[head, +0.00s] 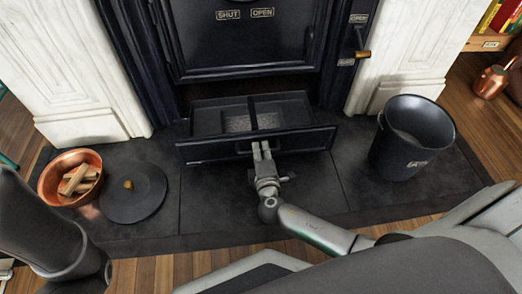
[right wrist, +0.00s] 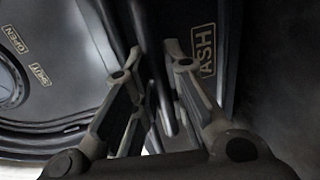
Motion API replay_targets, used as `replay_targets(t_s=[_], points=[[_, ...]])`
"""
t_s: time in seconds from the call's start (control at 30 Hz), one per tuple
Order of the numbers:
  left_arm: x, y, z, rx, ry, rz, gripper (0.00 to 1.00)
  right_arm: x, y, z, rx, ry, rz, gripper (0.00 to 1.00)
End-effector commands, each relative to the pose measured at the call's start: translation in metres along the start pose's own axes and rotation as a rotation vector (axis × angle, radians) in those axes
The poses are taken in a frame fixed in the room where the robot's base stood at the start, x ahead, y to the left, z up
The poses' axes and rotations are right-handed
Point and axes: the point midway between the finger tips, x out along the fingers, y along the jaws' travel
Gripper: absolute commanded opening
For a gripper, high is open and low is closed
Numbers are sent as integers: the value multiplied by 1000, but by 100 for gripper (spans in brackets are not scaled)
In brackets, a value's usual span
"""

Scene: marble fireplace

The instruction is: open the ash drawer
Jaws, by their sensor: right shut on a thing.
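The ash drawer (head: 203,152) is a black drawer at the bottom of the fireplace in the head view. It is pulled out, and grey ash shows inside its divided tray. My right gripper (head: 262,150) is at the middle of the drawer front, shut on the drawer's handle. In the right wrist view its two fingers (right wrist: 160,75) stand on either side of the dark handle bar (right wrist: 165,110), beside the drawer's ASH label (right wrist: 206,52). My left arm shows at the lower left of the head view, but its gripper is not in view.
A black bucket (head: 390,150) stands right of the drawer on the dark hearth (head: 330,205). A copper bowl of wood (head: 50,192) and a round black lid (head: 135,200) lie at left. The firebox door (head: 245,45) is above, with a side lever (head: 361,42).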

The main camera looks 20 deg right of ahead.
Motion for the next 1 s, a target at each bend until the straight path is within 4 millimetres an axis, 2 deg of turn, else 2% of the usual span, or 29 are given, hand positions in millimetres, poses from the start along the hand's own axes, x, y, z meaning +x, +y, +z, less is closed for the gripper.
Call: replay_targets(t_s=[0.27, 0.3, 0.47, 0.83, 1.0], points=[[-1, 0, 6, 0, -11, 0, 40, 0, 0, 0, -1, 1, -1, 0], [-1, 0, 6, 0, -11, 0, 40, 0, 0, 0, -1, 0, -1, 14], [-1, 0, 5, 1, -11, -1, 40, 0, 0, 0, 0, 0, -1, 35], [0, -1, 1, 1, -4, -4, 40, 0, 3, 0, 0, -1, 0, 35], [0, -1, 2, 1, -4, -2, 40, -4, 20, 0, 3, -1, 2, 35]])
